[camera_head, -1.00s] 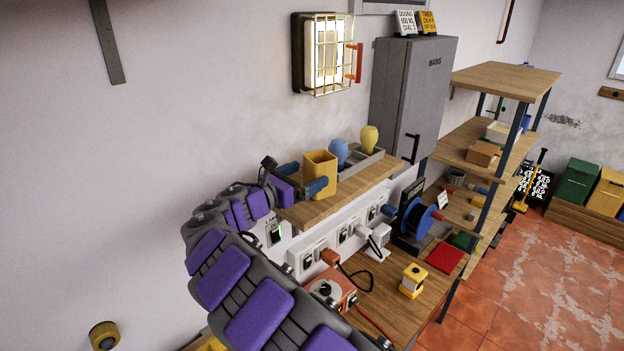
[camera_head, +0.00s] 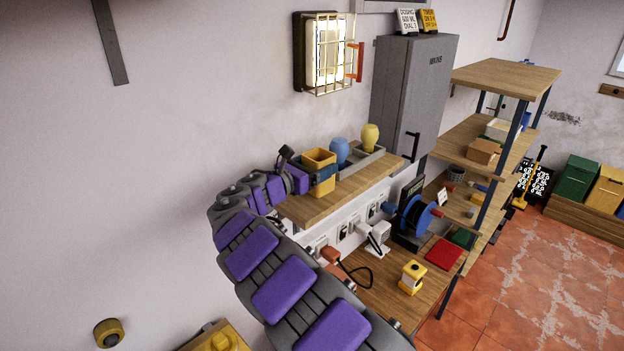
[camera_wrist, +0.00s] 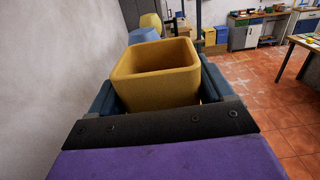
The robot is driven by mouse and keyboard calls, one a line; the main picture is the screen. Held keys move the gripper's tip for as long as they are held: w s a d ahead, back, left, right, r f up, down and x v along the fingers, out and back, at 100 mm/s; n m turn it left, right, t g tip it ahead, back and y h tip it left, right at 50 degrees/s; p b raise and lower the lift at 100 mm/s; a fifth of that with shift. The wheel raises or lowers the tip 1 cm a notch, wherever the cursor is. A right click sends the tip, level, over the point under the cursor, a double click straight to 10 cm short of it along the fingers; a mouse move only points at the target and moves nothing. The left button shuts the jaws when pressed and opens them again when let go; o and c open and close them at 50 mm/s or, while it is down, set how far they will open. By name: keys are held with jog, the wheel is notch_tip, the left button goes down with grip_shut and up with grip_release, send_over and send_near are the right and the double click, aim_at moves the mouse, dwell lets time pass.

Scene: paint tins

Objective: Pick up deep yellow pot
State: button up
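The deep yellow pot (camera_head: 320,158) is a square, open-topped container at the near left end of the wooden wall shelf (camera_head: 345,192). It looks upright, and I cannot tell whether its base touches the shelf. My gripper (camera_head: 318,174) reaches it from the left, with a blue finger lying flat across its near face. In the wrist view the pot (camera_wrist: 158,75) fills the space between my two blue fingers (camera_wrist: 160,95), which look pressed to its opposite sides. The pot's lower part is hidden there by the gripper's dark bar.
A blue pot (camera_head: 339,150) and a paler yellow pot (camera_head: 370,136) stand farther along the shelf in a grey tray (camera_head: 375,155). The wall is close on the left. A grey cabinet (camera_head: 412,90) stands beyond. Below are sockets and a workbench (camera_head: 385,293) with a cable reel (camera_head: 415,217).

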jog(key=shift+d, duration=0.45)
jog(key=c, duration=0.5)
jog(key=shift+d, duration=0.35)
jog(key=shift+a+r, duration=0.1)
jog(key=shift+r, duration=0.05)
